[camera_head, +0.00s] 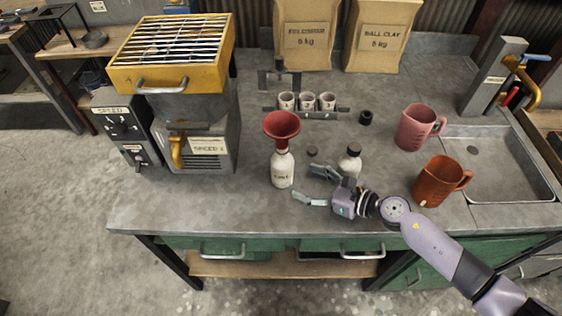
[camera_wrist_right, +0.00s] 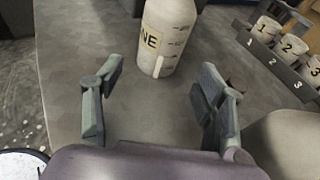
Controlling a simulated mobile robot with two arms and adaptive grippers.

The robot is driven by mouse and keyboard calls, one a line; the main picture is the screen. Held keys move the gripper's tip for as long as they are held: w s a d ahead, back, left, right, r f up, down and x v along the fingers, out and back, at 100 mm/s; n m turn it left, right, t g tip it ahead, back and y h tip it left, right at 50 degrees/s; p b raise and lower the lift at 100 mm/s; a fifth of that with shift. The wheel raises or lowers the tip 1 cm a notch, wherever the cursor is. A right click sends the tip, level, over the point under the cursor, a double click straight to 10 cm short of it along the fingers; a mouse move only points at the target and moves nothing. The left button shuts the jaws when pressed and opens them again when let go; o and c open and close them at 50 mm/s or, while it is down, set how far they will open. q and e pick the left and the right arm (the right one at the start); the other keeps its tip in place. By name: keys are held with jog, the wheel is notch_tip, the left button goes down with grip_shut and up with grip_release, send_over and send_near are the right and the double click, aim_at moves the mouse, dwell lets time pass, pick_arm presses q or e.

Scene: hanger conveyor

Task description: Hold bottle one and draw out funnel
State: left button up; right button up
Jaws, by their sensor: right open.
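Bottle one (camera_head: 283,169) is a whitish bottle with a label, standing upright on the grey bench. The red funnel (camera_head: 282,126) sits in its mouth. In the right wrist view the lower part of bottle one (camera_wrist_right: 169,35) shows ahead of the fingers; its top and the funnel are out of that view. My right gripper (camera_head: 314,185) is open and empty, to the right of bottle one, with its fingers pointing toward it. In the right wrist view its two fingers (camera_wrist_right: 157,100) are wide apart, with the bottle beyond them. My left gripper is not in view.
A second bottle with a dark cap (camera_head: 350,162) stands just behind my right gripper. A pink jug (camera_head: 416,127) and an orange jug (camera_head: 440,181) are at right by the sink (camera_head: 500,180). A rack with three cups (camera_head: 307,114) is behind.

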aim_at(291, 177)
jog(key=b+x, duration=0.1)
jog(key=x, duration=0.7)
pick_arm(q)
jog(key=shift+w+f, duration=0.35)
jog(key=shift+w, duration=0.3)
pick_arm(e)
jog(key=shift+c, duration=0.2)
